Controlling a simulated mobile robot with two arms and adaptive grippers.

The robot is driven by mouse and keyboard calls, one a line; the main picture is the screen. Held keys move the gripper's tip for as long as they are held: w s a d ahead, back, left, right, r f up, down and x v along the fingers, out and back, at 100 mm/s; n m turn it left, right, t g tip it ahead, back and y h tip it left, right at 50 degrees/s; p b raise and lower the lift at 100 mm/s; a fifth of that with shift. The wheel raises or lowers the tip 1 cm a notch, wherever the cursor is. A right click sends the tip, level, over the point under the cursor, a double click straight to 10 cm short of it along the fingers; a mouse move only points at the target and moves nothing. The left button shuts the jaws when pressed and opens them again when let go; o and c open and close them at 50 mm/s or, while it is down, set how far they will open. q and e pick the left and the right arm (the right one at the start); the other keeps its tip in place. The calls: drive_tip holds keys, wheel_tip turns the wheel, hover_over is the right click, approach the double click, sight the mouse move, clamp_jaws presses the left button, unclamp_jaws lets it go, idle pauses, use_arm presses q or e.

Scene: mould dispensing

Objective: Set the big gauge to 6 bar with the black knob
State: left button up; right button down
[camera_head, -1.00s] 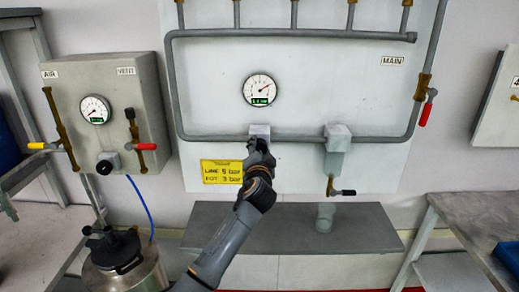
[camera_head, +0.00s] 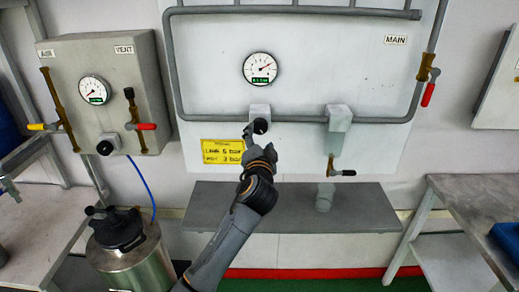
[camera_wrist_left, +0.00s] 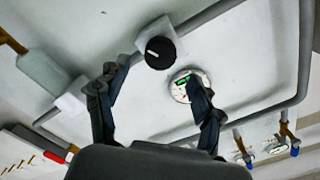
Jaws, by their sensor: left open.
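The big gauge (camera_head: 259,68), a round white dial with a green readout, is on the white panel. Its needle points to the upper right; the reading is too small to make out. The black knob (camera_head: 260,126) sits on a grey block below it. My left gripper (camera_head: 256,145) is open and empty, just below and in front of the knob. In the left wrist view the knob (camera_wrist_left: 160,52) shows a white mark and lies beyond the spread fingers (camera_wrist_left: 148,84), apart from both. The big gauge (camera_wrist_left: 181,92) is partly hidden behind one finger. My right gripper is out of view.
A yellow label (camera_head: 222,152) is left of the knob. A grey pipe (camera_head: 300,119) and a valve with a black handle (camera_head: 342,173) are to the right. A grey box (camera_head: 102,75) with a small gauge hangs at left. A shelf (camera_head: 300,205) juts out below.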

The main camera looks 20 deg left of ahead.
use_arm(q)
drive_tip(key=v, duration=0.5)
drive_tip(key=shift+s, duration=0.15)
drive_tip(key=shift+f, duration=0.1)
drive_tip(key=s+f+m+g+h, duration=0.1)
drive_tip(key=s+f+g+h, duration=0.15)
drive_tip(key=f, duration=1.45)
drive_tip(key=s+f+g+h, duration=0.15)
drive_tip(key=f+g, duration=0.25)
drive_tip(key=f, duration=1.3)
drive_tip(key=s+f+g, duration=0.2)
drive_tip(key=s+f, duration=0.5)
drive_tip(key=f, duration=0.5)
drive_tip(key=s+a+f+n+g, duration=0.2)
drive_tip(key=s+f+g, duration=0.2)
drive_tip(key=s+f, duration=1.35)
drive_tip(key=s+a+f+n+g, duration=0.1)
drive_tip(key=s+f, duration=0.1)
drive_tip(key=s, duration=0.7)
drive_tip(key=s+f+n+g, duration=0.1)
drive_tip(key=s+f, duration=0.2)
drive_tip(key=s, duration=0.7)
drive_tip(key=s+a+f+n+g+h+b, duration=0.1)
drive_tip(key=s+f+g, duration=0.1)
drive_tip(key=s, duration=0.8)
drive_tip(key=shift+a+f, duration=0.35)
drive_tip(key=shift+f, duration=0.25)
